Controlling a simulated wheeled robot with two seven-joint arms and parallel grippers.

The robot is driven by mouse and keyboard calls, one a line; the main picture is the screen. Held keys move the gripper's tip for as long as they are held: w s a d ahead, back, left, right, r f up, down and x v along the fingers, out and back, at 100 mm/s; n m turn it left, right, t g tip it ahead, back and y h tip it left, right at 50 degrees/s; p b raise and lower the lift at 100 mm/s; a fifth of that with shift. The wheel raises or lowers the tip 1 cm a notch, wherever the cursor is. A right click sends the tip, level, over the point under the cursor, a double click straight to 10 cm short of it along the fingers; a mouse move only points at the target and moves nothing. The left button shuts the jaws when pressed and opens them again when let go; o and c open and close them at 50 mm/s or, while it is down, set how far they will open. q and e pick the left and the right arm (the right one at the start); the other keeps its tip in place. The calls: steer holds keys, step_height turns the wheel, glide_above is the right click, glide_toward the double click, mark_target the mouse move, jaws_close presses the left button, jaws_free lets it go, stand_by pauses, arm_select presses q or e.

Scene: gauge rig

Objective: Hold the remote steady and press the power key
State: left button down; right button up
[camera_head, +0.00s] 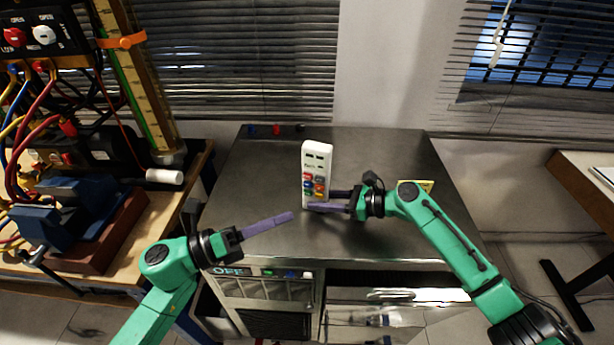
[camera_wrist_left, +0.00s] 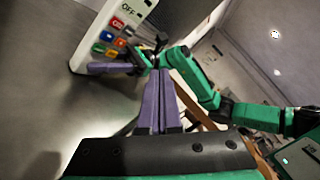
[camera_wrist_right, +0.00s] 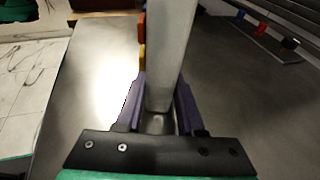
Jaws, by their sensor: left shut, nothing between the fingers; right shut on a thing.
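My right gripper (camera_head: 318,201) is shut on the remote's lower part; the right wrist view shows the remote's narrow side (camera_wrist_right: 172,60) between the purple fingers. My left gripper (camera_head: 291,216) is shut and empty, in front of the remote and to its left, apart from it. Its fingers point toward the remote's lower end.
The metal table top (camera_head: 258,165) is mostly clear around the remote. Small red, blue and black pieces (camera_head: 276,129) sit at its back left edge. A yellow label (camera_head: 424,185) lies behind my right arm. A bench with a blue vise (camera_head: 75,212) and cables stands at left.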

mark_target(308, 176)
arm_select(q)
steer(key=shift+w, duration=0.15)
steer(key=w+d, duration=0.2)
steer(key=w, duration=0.6)
steer(key=shift+d, duration=0.25)
steer(key=shift+w, duration=0.2)
stand_by(1.7)
steer(key=shift+w+d, duration=0.15)
steer(key=shift+w, duration=0.15)
steer(key=shift+w+d, duration=0.1)
steer(key=shift+w, duration=0.3)
stand_by(0.5)
steer(key=shift+s, duration=0.1)
steer(key=shift+s+a, duration=0.3)
steer(key=shift+s, duration=0.45)
